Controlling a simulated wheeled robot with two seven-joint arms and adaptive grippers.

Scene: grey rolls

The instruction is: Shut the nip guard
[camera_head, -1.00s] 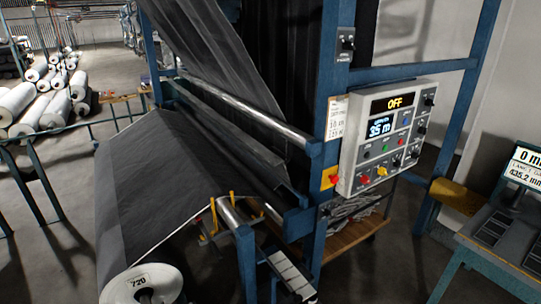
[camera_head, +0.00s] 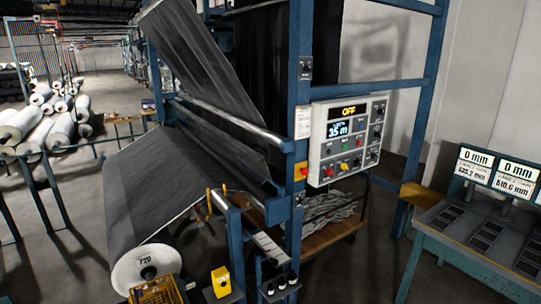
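No part is plainly marked as the nip guard. Thin yellow uprights (camera_head: 209,202) stand by the rollers at the front end of the blue frame. A shiny roller (camera_head: 226,124) runs along the frame, with grey film (camera_head: 150,180) below it. The control panel (camera_head: 345,140) reads OFF and 3.5 m. Neither of my grippers is in view.
A bench with two displays (camera_head: 498,170) stands at right. White rolls (camera_head: 42,127) lie at back left behind a low rail. Floor between frame and bench is clear.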

